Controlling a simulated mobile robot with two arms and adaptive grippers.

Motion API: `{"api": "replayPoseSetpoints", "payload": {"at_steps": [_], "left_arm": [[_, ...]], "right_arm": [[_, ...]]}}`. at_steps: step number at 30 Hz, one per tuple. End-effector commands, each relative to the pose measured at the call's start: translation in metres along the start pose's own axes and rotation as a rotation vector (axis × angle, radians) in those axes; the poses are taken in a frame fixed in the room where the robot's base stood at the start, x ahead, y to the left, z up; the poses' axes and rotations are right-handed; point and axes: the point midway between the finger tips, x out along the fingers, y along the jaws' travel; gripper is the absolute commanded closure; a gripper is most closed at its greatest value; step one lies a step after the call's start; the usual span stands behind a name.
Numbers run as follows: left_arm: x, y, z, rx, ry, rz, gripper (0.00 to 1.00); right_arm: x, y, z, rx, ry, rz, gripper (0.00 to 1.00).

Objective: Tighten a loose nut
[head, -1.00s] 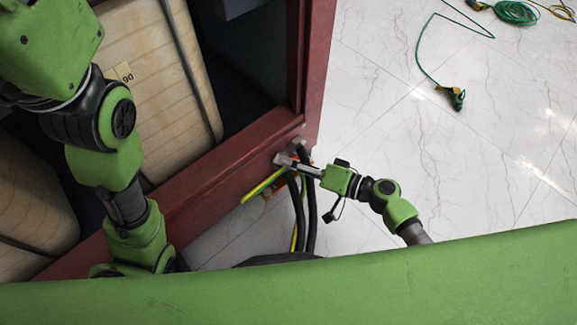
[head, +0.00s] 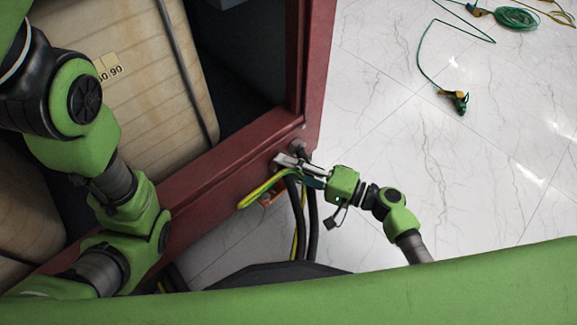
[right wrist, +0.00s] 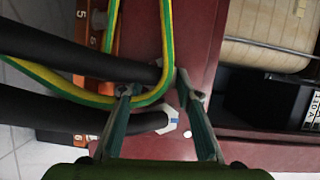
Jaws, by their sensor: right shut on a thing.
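My right gripper (head: 298,169) is at the outer side of the dark red frame (head: 225,168), just below its corner. In the right wrist view, its two fingers (right wrist: 158,88) stand either side of a pale hexagonal nut (right wrist: 172,121) with a blue patch, at the end of a black cable. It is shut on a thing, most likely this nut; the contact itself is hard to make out. A yellow-green cable (right wrist: 152,97) loops between the fingers. My left arm crosses the left of the head view; its gripper is out of sight.
Thick black cables (head: 312,225) hang down beside my right gripper. Orange numbered blocks (right wrist: 94,68) are close by in the right wrist view. Wooden coil boards (head: 110,20) fill the frame.

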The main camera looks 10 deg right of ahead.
Motion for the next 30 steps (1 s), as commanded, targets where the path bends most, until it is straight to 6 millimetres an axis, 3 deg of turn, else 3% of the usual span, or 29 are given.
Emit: {"api": "replayPoseSetpoints", "payload": {"at_steps": [5,6,8,20,23,30], "left_arm": [[0.0,0.0,0.0,0.0,0.001,0.0,0.78],[0.0,0.0,0.0,0.0,0.001,0.0,0.78],[0.0,0.0,0.0,0.0,0.001,0.0,0.78],[-0.001,-0.001,0.002,0.0,-0.006,-0.002,0.78],[-0.001,-0.001,0.002,0.0,-0.005,-0.002,0.78],[-0.001,0.0,0.001,0.0,-0.003,-0.001,0.78]], "right_arm": [[0.0,0.001,-0.001,0.001,0.002,0.002,0.9],[0.0,0.001,-0.001,0.0,0.002,0.002,0.64],[0.0,0.001,0.0,0.0,0.002,0.002,0.52],[-0.005,0.001,0.0,-0.001,0.001,0.002,0.52],[-0.017,0.002,0.0,0.001,0.001,0.003,0.52],[-0.068,0.002,0.0,0.001,0.002,0.005,0.52]]}}
